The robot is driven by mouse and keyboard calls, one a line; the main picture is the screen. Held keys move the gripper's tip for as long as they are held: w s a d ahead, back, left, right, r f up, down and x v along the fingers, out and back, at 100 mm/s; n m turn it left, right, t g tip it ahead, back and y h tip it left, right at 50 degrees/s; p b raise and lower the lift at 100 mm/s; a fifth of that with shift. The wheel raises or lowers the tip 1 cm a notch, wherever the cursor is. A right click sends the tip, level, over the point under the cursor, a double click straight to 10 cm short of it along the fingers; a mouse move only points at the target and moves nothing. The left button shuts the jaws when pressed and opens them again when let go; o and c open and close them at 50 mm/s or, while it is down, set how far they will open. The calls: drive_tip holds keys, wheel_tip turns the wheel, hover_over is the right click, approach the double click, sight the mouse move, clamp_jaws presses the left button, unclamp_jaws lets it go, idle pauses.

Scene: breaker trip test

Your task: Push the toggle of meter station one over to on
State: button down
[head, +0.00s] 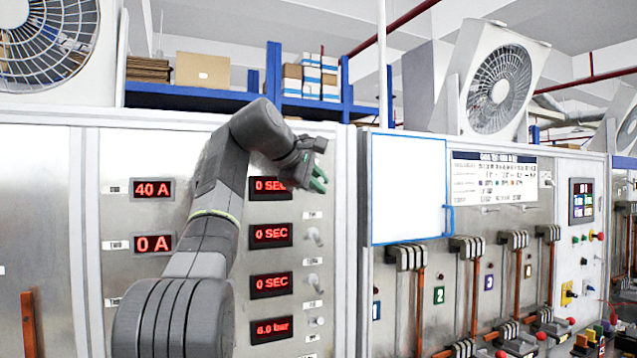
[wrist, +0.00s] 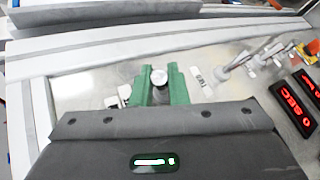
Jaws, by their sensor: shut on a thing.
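My gripper (head: 318,181) is at the right side of the grey panel, level with the top red "0 SEC" display (head: 270,188), and partly covers that display. In the wrist view its two green fingers (wrist: 161,85) stand on either side of a silver round-ended toggle (wrist: 159,77) and are shut on it. In the head view this toggle is hidden behind the gripper. Two more silver toggles, the middle one (head: 314,237) and the lower one (head: 314,281), stick out beside the "0 SEC" displays below. The station labels are too small to read.
A "6.0 bar" display (head: 272,330) is at the panel's bottom. "40 A" (head: 152,189) and "0 A" (head: 153,244) displays are left of my arm. A panel frame edge (head: 345,230) runs just right of the toggles. A blue-edged whiteboard (head: 408,190) is further right.

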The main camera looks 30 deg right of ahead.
drive_tip(key=c, duration=1.7)
unclamp_jaws()
drive_tip(key=v, duration=1.2)
drive_tip(key=x, duration=1.2)
drive_tip(key=shift+d, duration=0.1)
